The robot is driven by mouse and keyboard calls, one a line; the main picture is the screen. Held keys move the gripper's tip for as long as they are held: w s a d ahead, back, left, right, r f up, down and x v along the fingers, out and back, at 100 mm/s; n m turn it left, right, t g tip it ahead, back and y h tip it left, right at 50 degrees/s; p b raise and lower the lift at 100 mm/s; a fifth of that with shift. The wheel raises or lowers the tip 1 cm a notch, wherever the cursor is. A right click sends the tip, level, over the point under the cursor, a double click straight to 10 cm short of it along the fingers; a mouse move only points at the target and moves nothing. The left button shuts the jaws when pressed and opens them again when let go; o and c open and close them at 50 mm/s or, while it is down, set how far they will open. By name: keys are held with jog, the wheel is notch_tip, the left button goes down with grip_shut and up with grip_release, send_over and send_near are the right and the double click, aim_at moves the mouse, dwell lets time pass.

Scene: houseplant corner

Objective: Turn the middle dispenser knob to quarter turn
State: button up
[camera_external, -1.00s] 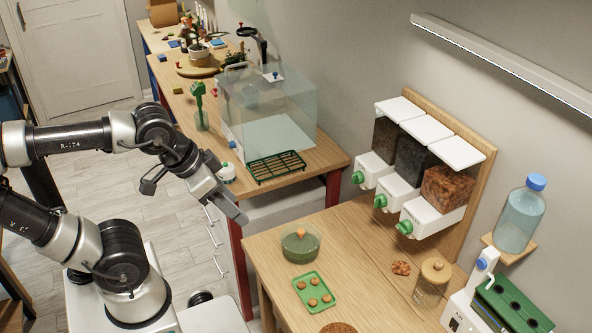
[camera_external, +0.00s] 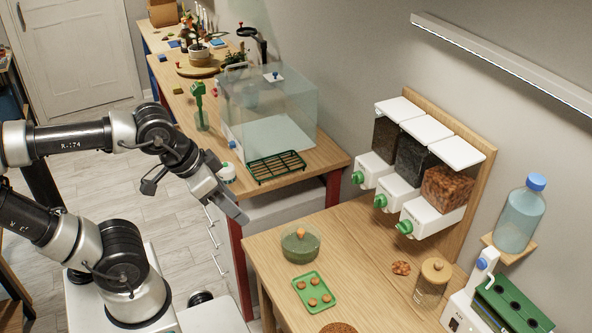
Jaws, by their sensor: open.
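A row of three dispensers with white lids hangs on a wooden back panel at the right. The middle dispenser (camera_external: 411,160) holds dark, almost black material. Its green knob (camera_external: 380,201) sits on the front of its white base; its exact angle is too small to read. The left knob (camera_external: 358,177) and right knob (camera_external: 404,227) are also green. My gripper (camera_external: 241,217) is open and empty, pointing down and right beside the table's left edge. It is well to the left of the middle knob and touches nothing.
A clear box (camera_external: 268,105) stands on the bench behind. The table between bowl and dispensers is clear.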

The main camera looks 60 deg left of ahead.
jog(key=w+a+f+y, duration=0.2)
jog(key=w+a+f, duration=0.25)
jog(key=w, duration=0.25)
jog(key=n+t+h+b, duration=0.3)
jog(key=n+t+h, duration=0.1)
jog(key=n+t, duration=0.7)
send_near(379, 202)
jog(key=w+f+m+t+p, duration=0.1)
jog(key=w, duration=0.6)
jog(key=shift+w+f+h, duration=0.2)
jog(key=shift+f+h, duration=0.05)
jog(key=shift+h, duration=0.05)
jog(key=shift+d, duration=0.15)
jog(key=c, duration=1)
